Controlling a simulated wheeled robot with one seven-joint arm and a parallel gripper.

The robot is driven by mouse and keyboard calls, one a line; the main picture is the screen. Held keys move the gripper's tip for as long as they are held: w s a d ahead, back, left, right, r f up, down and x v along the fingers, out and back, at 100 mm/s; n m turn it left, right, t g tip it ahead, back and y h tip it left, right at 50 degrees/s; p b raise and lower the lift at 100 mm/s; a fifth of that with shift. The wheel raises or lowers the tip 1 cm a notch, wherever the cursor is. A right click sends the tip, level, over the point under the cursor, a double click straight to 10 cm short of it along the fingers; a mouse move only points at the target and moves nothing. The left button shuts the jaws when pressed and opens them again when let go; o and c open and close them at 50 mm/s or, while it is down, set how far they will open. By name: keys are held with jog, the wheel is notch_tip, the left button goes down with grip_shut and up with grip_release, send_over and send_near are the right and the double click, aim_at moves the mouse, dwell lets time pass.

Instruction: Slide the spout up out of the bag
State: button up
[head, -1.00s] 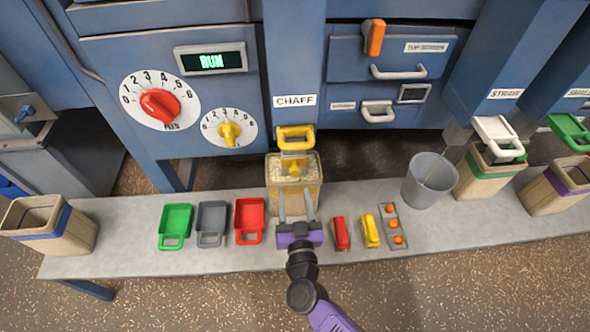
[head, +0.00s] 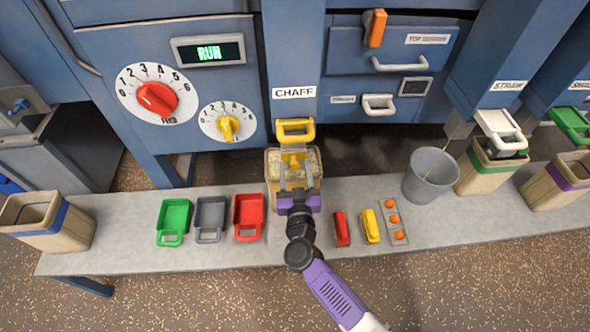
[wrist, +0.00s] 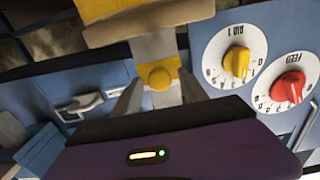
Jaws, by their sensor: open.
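The yellow spout (head: 295,131) with its loop handle hangs below the chute labelled CHAFF, and its lower part goes down into the tan bag (head: 273,172). My gripper (head: 296,168) is open in front of the spout over the bag, and hides much of both. I cannot tell whether the fingers touch the yellow part.
Green, grey and red scoops (head: 248,215) lie left on the bench (head: 120,235). A red and a yellow object (head: 370,226), a tray of orange balls (head: 393,220) and a grey bucket (head: 430,176) are to the right. Other bags (head: 490,176) stand at both sides.

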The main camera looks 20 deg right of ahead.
grip_shut()
dwell(1.4)
